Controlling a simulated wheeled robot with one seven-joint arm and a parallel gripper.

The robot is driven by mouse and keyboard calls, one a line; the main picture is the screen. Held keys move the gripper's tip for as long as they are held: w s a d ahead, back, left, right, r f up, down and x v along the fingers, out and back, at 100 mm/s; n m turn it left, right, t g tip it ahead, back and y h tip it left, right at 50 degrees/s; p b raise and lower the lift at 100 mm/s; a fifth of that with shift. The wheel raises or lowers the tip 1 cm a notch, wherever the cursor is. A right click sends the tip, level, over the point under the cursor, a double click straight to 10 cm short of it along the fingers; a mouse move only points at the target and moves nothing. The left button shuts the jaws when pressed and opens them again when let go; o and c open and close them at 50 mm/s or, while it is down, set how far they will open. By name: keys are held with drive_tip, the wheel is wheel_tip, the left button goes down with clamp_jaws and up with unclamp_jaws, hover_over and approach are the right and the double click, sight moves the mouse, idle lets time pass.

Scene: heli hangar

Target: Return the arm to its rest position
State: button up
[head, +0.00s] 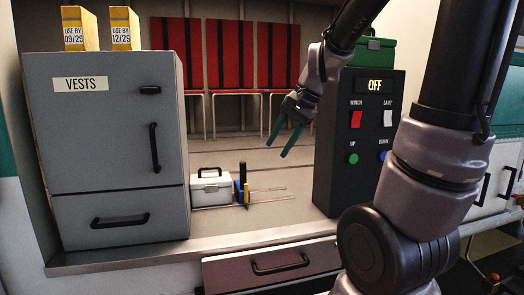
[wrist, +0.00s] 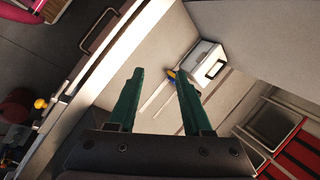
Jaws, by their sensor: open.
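My gripper (head: 278,139) has two green fingers and hangs in the air in front of the red seats, left of the dark control box. Its fingers are apart with nothing between them. Part of the wrist is dark and hard to make out.
A dark control box (head: 337,160) with switches stands close right of my gripper, a green case (head: 374,52) on top. A grey VESTS cabinet (head: 105,185) stands left. A white case (head: 211,190) sits on the counter (head: 200,228). A drawer (head: 235,275) is below.

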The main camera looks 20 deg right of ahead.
drive_tip(key=shift+r, duration=0.1)
drive_tip(key=s+d+r+n+t+h, duration=0.1)
drive_tip(key=s+r+n, duration=0.4)
drive_tip(key=s, duration=0.5)
drive_tip(key=shift+s+d+r+n+t+h, duration=0.35)
drive_tip(key=shift+r+t+h, duration=0.3)
drive_tip(key=shift+t, duration=0.45)
